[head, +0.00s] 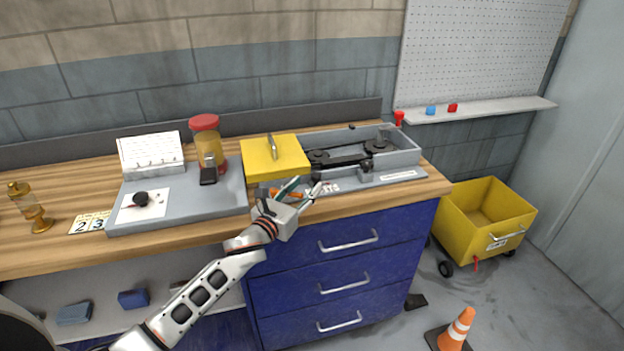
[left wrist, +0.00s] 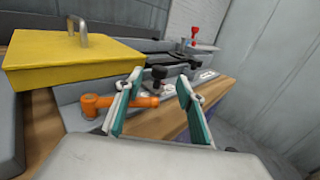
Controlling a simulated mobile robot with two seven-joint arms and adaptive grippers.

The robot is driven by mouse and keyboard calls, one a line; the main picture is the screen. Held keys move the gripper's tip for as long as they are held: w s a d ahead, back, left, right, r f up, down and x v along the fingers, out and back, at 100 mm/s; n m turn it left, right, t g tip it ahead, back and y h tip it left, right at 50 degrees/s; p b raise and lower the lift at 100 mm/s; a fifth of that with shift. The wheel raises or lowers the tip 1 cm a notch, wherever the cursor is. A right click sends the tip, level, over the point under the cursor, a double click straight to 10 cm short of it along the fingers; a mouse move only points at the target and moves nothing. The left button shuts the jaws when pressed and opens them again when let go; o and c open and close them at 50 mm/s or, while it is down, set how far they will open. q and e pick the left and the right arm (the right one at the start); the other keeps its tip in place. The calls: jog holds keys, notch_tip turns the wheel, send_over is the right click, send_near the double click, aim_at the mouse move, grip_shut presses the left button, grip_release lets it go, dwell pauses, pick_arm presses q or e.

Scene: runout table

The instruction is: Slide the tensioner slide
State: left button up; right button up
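The tensioner slide looks to be the small part with a black knob (head: 366,169) at the front of the grey belt housing (head: 404,157). In the left wrist view the black knob (left wrist: 159,73) shows beyond and between my fingers. A black belt (head: 345,160) runs round two dark pulleys inside the housing. My left gripper (head: 303,187) is open and empty, left of the knob and apart from it, over the bench's front edge. Its two teal-padded fingers (left wrist: 160,84) stand wide apart. My right gripper is not in view.
A yellow cover with a handle (head: 275,158) sits left of the belt. An orange tool (left wrist: 118,102) lies close by the left finger. A red-topped jar (head: 206,145) stands farther left. A red-topped lever (left wrist: 194,34) is at the housing's far end.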

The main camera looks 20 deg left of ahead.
aim_at(314, 178)
pick_arm(q)
jog(key=shift+w+d, duration=0.25)
jog(key=shift+w, duration=0.9)
jog(key=shift+w+d, duration=0.2)
jog(key=shift+w, duration=0.95)
grip_shut()
